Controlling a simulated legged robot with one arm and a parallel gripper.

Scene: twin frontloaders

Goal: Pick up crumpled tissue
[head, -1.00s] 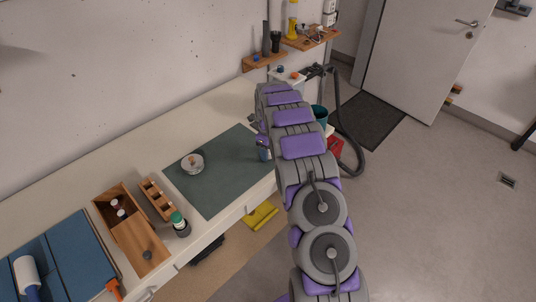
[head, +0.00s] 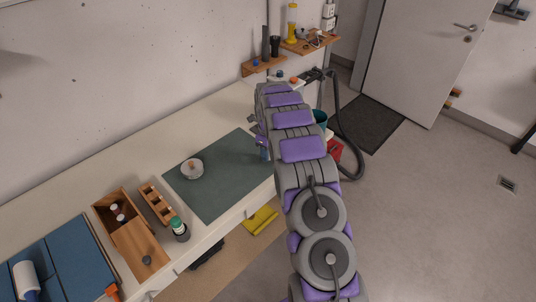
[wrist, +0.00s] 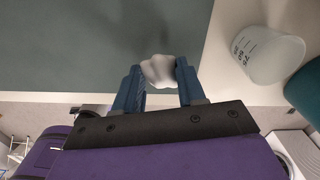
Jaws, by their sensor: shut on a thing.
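The crumpled tissue (wrist: 158,70) is a small white lump in the wrist view. My gripper (wrist: 160,80) has its two blue fingers on either side of the tissue and is shut on it. Behind the tissue in the wrist view is the green mat (wrist: 80,30); how far the tissue is from the mat I cannot tell. In the head view my arm hides the tissue and most of my gripper, near the right end of the green mat (head: 225,195).
In the wrist view a white marked cup (wrist: 268,55) and a teal container stand to the right. In the head view a round dish (head: 192,170), a green-capped bottle (head: 180,230) and a wooden box (head: 140,245) stand on the bench. The mat's middle is clear.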

